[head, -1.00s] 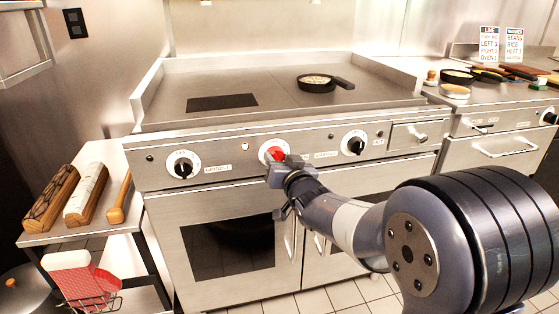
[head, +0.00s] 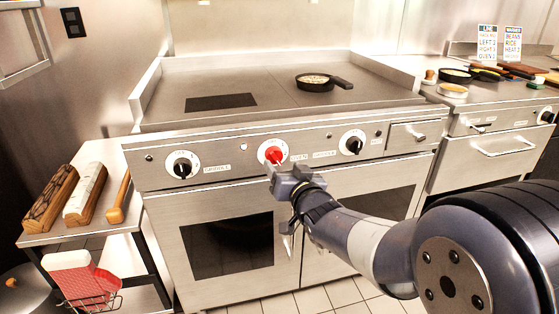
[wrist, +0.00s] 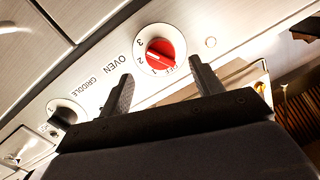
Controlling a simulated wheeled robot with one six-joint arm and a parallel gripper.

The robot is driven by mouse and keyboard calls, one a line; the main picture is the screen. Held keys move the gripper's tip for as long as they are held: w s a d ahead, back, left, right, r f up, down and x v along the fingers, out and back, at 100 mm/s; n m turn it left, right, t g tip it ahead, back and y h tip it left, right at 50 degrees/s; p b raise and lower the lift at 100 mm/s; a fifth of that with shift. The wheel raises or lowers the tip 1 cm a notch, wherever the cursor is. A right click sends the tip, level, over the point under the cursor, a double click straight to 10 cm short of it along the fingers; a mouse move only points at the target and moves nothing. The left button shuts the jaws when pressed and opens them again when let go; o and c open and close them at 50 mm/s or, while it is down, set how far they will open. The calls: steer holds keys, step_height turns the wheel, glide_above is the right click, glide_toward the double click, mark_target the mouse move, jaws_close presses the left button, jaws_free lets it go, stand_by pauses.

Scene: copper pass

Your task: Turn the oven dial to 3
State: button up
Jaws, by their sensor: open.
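The red oven dial (head: 273,155) sits on a white numbered plate in the middle of the range's front panel. In the wrist view the red dial (wrist: 160,53) shows beside the word OVEN, with 1, 2 and 3 readable around it. A pale mark crosses the knob toward the 2–3 side; I cannot tell its exact setting. My gripper (wrist: 162,82) is open and empty, its fingers apart below the dial. In the head view my gripper (head: 274,172) is just below the dial, which shows clear of it.
Black griddle dials (head: 182,165) (head: 353,143) flank the red one. A pan (head: 318,83) stands on the cooktop. Oven doors with handles lie below the panel. A side shelf (head: 100,226) with wooden-handled items stands at left.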

mark_target(277, 159)
steer(key=v, duration=0.6)
steer(key=shift+p, duration=0.4)
steer(key=b+x, duration=0.1)
steer(key=x, duration=0.9)
steer(key=shift+w+a+b, duration=0.15)
steer(key=shift+w+b, duration=0.2)
steer(key=shift+b, duration=0.05)
steer(key=shift+s, duration=0.1)
